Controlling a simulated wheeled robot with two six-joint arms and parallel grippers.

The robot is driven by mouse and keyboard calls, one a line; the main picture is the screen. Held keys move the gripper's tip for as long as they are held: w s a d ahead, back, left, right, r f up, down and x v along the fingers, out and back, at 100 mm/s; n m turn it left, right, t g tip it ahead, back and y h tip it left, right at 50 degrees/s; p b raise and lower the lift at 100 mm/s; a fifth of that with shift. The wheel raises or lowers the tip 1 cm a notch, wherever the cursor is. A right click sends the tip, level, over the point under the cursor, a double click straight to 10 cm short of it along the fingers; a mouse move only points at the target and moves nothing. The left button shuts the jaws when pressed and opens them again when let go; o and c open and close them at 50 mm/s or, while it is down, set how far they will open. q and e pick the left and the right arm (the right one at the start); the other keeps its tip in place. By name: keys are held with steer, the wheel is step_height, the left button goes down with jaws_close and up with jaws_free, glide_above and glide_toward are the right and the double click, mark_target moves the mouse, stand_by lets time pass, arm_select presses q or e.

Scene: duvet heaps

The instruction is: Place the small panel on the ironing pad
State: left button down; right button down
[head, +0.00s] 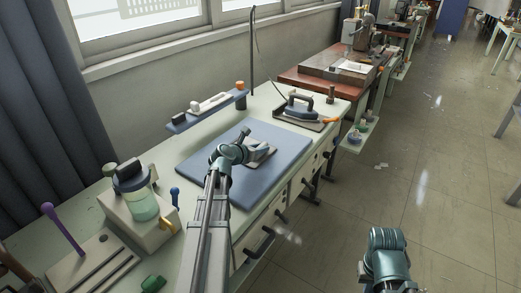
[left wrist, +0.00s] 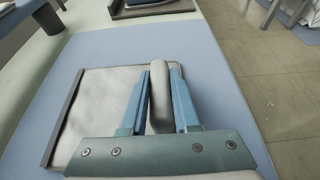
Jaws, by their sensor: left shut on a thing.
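The blue ironing pad (head: 285,155) lies on the pale green bench. The small panel (head: 262,155) shows over the pad, partly hidden behind my left gripper (head: 243,150). In the left wrist view the small panel (left wrist: 95,100) is a greyish sheet with a dark strip along its left edge, over the blue pad (left wrist: 215,90). My left gripper (left wrist: 160,100) is shut on a rounded pale grey part that appears to belong to the panel. Whether the panel touches the pad or hangs just above it, I cannot tell. My right arm's end (head: 388,250) hangs over the floor; its fingertips are not visible.
An iron (head: 298,106) stands on a dark tray behind the pad. A blue shelf (head: 205,112) with small items is at the pad's far left. A box with a green jar (head: 142,205) stands on the near left bench.

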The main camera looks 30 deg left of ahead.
arm_select(q)
steer(key=shift+f, duration=0.25)
steer(key=c, duration=0.6)
jaws_free()
steer(key=shift+r, duration=0.1)
steer(key=shift+c, duration=0.2)
steer(key=shift+r, duration=0.1)
steer(key=shift+s+r, duration=0.2)
steer(key=shift+s, duration=0.05)
steer(key=p+v, duration=0.4)
steer(key=v, duration=0.7)
steer(key=shift+s+p, duration=0.25)
steer(key=shift+p, duration=0.15)
